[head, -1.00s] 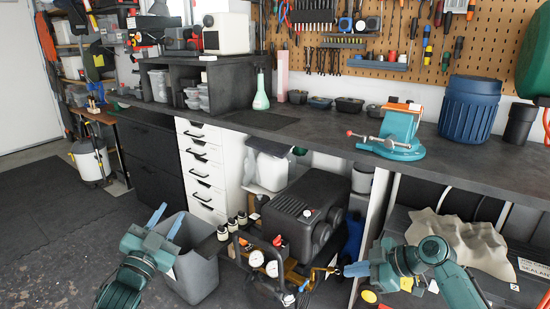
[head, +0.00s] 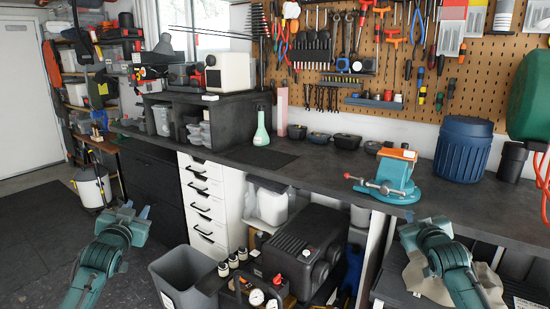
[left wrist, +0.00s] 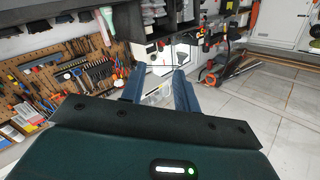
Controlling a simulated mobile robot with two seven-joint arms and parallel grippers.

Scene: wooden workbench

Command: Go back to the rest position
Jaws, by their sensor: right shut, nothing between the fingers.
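My left gripper (head: 137,210) is at the left of the head view, above the dark floor and in front of the black drawers. In the left wrist view its two blue fingers (left wrist: 160,90) stand apart with nothing between them. My right gripper (head: 408,218) is at the right of the head view, in front of the bench edge and just below the teal vise. It is shut and empty; its fingers are mostly hidden by the wrist.
The dark workbench (head: 325,165) carries a teal vise (head: 397,175), a blue barrel (head: 463,150) and a green bottle (head: 262,128). A grey bin (head: 185,275) and a black machine (head: 302,245) stand low in front. Floor at the left is open.

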